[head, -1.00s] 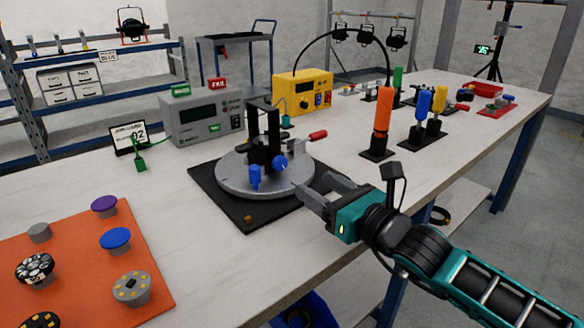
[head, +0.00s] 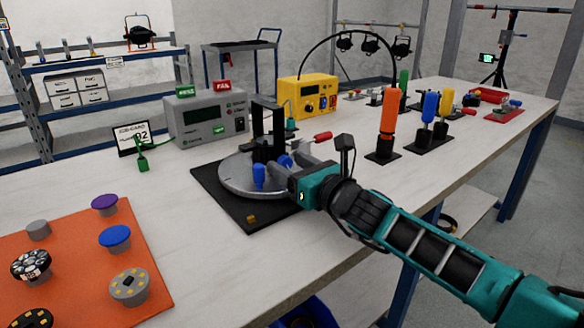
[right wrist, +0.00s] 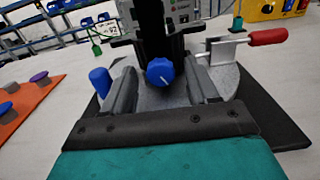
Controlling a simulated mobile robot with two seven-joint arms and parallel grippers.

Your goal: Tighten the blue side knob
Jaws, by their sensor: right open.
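The blue side knob (right wrist: 160,72) faces my right wrist camera, on the black upright bracket (right wrist: 152,20) of the round grey turntable (head: 232,183). It has a pale line on its face. My right gripper (right wrist: 163,88) is open, with one finger on each side of the knob in the wrist view. Gaps show between the fingers and the knob. A second blue upright piece (head: 259,175) stands on the turntable, left of the gripper. My left gripper is not in view.
The turntable sits on a black mat (head: 243,218). A red-handled clamp (right wrist: 267,37) is right of the knob. A grey meter box (head: 205,117) stands behind, and an orange screwdriver (head: 388,115) to the right. An orange mat (head: 62,250) with several knobs lies left.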

